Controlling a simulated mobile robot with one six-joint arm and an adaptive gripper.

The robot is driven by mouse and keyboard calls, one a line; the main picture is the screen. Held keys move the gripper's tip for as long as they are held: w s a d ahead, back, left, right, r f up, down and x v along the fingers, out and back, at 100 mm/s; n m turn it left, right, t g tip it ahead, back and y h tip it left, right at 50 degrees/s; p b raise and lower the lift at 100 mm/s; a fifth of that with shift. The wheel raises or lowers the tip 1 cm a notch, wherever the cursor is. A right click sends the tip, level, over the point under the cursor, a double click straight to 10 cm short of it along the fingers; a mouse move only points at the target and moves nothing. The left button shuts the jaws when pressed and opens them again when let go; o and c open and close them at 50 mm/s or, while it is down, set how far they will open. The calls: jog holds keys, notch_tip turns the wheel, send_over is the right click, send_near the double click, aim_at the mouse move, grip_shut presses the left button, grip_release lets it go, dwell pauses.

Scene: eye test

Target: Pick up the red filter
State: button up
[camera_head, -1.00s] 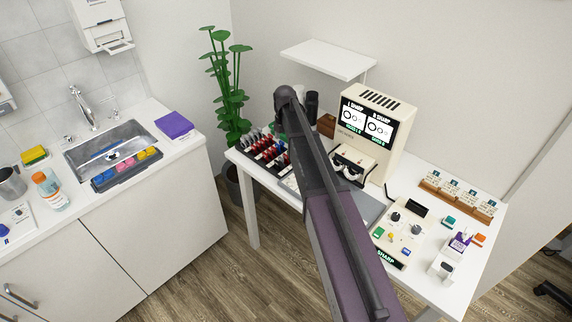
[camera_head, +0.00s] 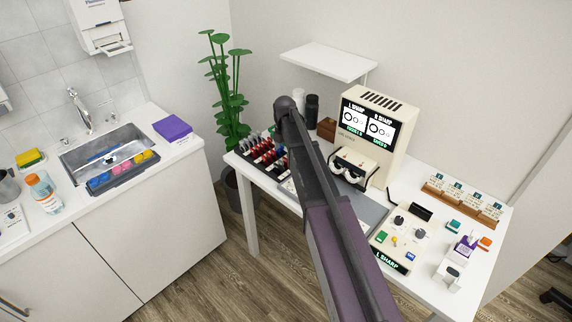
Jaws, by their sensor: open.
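I cannot clearly make out a piece that is surely the red filter. A small orange-red piece (camera_head: 485,243) lies at the right of the white table (camera_head: 483,278), near a teal piece (camera_head: 453,227). A dark rack (camera_head: 258,166) at the table's left end holds several lens pieces with red or black handles. My arm crosses the middle of the view, its dark joint above the table beside the rack. My gripper does not show; the arm hides part of the table.
A cream test machine (camera_head: 375,135) with a screen stands at the table's back. A control panel (camera_head: 403,241) and a wooden card rack (camera_head: 462,206) are on the right. A plant (camera_head: 229,110) stands left, beyond it a sink counter (camera_head: 190,141). A shelf (camera_head: 328,62) hangs above.

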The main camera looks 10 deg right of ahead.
aim_at(285, 158)
jog(key=shift+f+b, duration=2.55)
jog(key=shift+f, duration=0.1)
jog(key=c, duration=0.8)
